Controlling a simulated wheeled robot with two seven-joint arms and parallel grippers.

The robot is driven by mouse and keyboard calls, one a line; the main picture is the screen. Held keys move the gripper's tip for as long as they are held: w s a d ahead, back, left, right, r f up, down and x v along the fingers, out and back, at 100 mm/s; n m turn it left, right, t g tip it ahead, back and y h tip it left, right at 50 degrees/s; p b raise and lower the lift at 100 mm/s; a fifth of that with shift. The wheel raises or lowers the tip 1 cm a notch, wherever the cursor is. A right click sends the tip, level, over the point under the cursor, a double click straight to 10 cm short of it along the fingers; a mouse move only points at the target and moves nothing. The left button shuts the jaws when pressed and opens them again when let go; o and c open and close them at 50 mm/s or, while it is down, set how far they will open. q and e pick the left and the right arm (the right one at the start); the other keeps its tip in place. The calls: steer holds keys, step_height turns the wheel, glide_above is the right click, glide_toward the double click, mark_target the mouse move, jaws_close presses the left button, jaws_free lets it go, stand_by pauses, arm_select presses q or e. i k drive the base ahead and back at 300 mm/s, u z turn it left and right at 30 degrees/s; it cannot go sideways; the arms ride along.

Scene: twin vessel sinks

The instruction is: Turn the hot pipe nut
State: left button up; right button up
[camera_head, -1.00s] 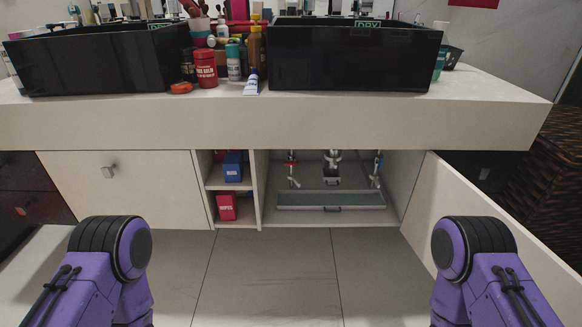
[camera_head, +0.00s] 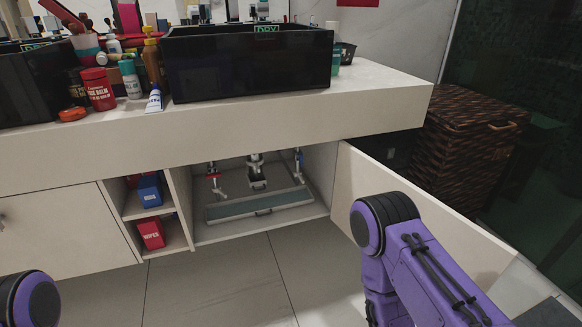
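Under the counter, the open cabinet (camera_head: 320,203) holds plumbing. A pipe fitting with a red part (camera_head: 213,174) is at the left, and one with a blue part (camera_head: 299,158) is at the right. The drain pipe (camera_head: 256,172) hangs between them. The red part may mark the hot pipe; its nut is too small to make out. My purple arms show at the lower left and lower right, well in front of the cabinet. Neither gripper is in the picture.
A shallow tray (camera_head: 235,210) lies on the cabinet floor below the pipes. The open cabinet door (camera_head: 430,215) stands out at the right, behind my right arm. Shelves at the left hold a blue box (camera_head: 149,190) and a red box (camera_head: 151,234). A wicker basket (camera_head: 465,140) stands at the right.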

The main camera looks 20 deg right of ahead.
mark_target(218, 190)
steer(key=z, duration=0.05)
steer(key=k, duration=0.6)
steer(key=u, duration=0.25)
steer(key=i, duration=0.6)
steer(key=z, duration=0.65)
steer(key=i, duration=0.6)
steer(key=z, duration=0.6)
